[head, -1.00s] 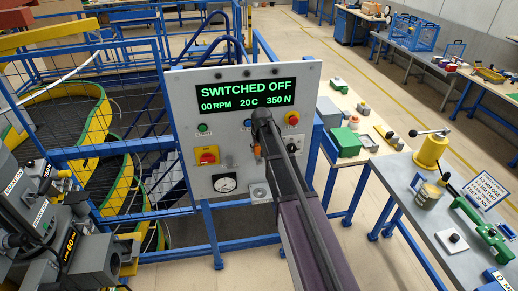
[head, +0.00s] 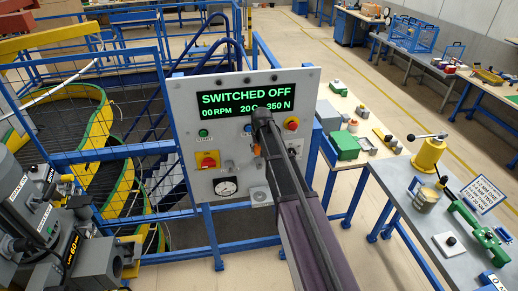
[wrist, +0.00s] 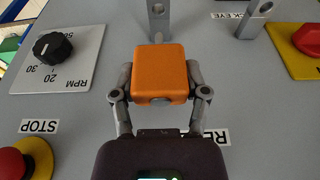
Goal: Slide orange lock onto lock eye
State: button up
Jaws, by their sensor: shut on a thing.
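The orange lock (wrist: 160,75) is a small rounded block with a short grey nub at its far end. My gripper (wrist: 160,92) is shut on it, one finger at each side, in front of the grey panel. Just beyond the nub stands a grey metal tab with a hole (wrist: 157,15). Another holed grey tab (wrist: 255,18) stands to the right, by a partly cut-off label ending "CK EYE". I cannot tell whether the nub touches the near tab. In the head view only a sliver of the orange lock (head: 257,150) shows beside my gripper, and my arm hides much around it.
The panel (head: 185,130) has a display reading "SWITCHED OFF", a red-yellow switch (head: 208,160), a gauge (head: 226,187) and a red button (head: 291,124). In the wrist view an RPM knob (wrist: 52,48) is left and a red stop button (wrist: 15,165) lower left. Blue railing surrounds the panel.

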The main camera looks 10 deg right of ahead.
jog(key=shift+r+p, duration=0.6)
jog(key=shift+r, duration=0.2)
jog(key=shift+s+f, duration=0.1)
jog(key=shift+s, duration=0.05)
